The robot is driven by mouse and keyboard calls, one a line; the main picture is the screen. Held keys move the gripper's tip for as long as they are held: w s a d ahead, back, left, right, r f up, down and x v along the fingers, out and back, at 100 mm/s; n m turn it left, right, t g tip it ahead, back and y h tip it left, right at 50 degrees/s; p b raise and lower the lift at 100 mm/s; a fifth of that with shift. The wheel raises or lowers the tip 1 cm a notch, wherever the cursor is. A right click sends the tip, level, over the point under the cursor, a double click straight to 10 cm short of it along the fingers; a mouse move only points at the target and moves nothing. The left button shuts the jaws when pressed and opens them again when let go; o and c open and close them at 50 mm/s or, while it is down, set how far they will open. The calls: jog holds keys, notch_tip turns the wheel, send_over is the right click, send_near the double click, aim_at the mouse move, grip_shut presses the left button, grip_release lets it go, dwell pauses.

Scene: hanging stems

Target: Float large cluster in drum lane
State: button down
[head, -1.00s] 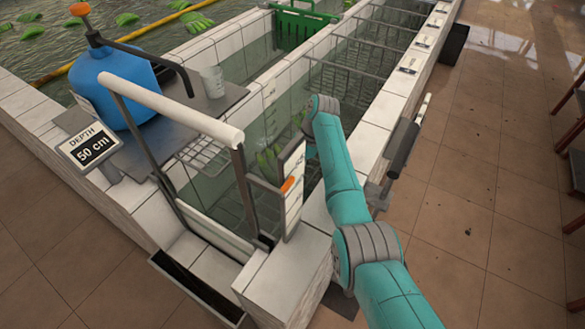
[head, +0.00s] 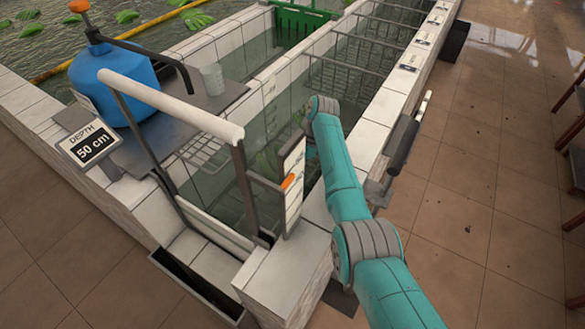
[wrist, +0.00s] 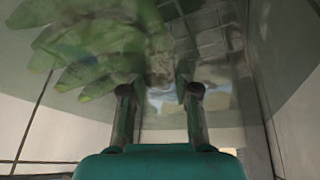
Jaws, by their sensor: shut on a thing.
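The green banana cluster (wrist: 95,45) fills the upper left of the wrist view, its pale crown end between my fingertips. My gripper (wrist: 160,90) is shut on it. The cluster looks hazy, as if seen through water. My gripper is hidden there behind the white marked panel (head: 292,187). I cannot tell which lane is the drum lane.
White tiled walls (head: 372,138) bound the water lanes. Grey bars (head: 350,68) cross the lane farther back, with a green crate (head: 300,22) beyond. A railed frame (head: 170,105) and blue drum (head: 125,85) stand at left. A sign reads 50 cm. Green clusters float in the back pool.

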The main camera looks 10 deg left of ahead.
jog(key=c, duration=0.8)
grip_release()
jog(key=shift+o, duration=0.2)
jog(key=shift+f, duration=0.1)
jog(key=v, duration=1.2)
